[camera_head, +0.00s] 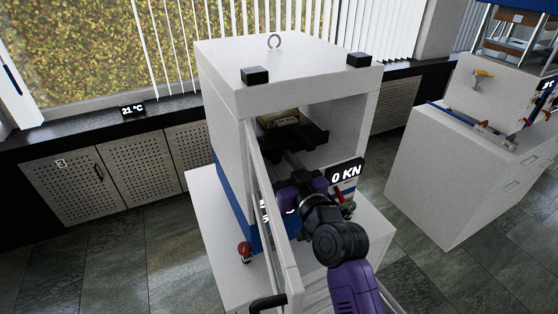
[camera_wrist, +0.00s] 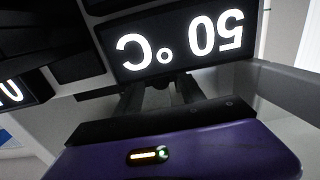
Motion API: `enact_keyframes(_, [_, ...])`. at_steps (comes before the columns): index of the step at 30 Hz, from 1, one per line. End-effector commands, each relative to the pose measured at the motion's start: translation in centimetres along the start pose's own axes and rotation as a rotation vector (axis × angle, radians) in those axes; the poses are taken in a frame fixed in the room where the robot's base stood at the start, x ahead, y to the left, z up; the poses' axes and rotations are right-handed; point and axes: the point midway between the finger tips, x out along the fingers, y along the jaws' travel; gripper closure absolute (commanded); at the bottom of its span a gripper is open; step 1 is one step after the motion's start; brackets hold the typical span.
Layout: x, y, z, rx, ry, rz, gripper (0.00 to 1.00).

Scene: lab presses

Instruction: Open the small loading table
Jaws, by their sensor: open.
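A white press (camera_head: 225,105) stands in the middle of the head view with its front door (camera_head: 272,210) swung open toward me. Inside its opening is a dark, flat table-like part (camera_head: 300,140), which I take to be the small loading table. A small yellowish piece (camera_head: 285,117) shows behind it. My purple gripper (camera_head: 290,172) is at the opening, just below and in front of the dark part; I cannot tell whether they touch. In the wrist view my gripper's open fingers (camera_wrist: 158,92) point toward an upside-down "50 °C" display (camera_wrist: 185,40). No held object shows.
A "0 KN" display (camera_head: 346,172) sits right of my arm. The door with its black handle (camera_head: 268,302) stands close on the left. A red knob (camera_head: 244,250) is left of the door. Another white cabinet (camera_head: 450,160) stands at right; tiled floor lies between.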

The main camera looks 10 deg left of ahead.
Motion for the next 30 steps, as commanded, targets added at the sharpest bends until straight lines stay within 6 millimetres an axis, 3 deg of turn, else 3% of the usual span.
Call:
enact_keyframes(9, [0.23, -0.02, 0.04, 0.0, 0.0, 0.0, 0.54])
enact_keyframes(16, [0.22, -0.02, 0.04, 0.0, 0.0, 0.0, 0.99])
enact_keyframes(30, [0.2, -0.02, 0.06, -0.001, -0.001, 0.0, 1.0])
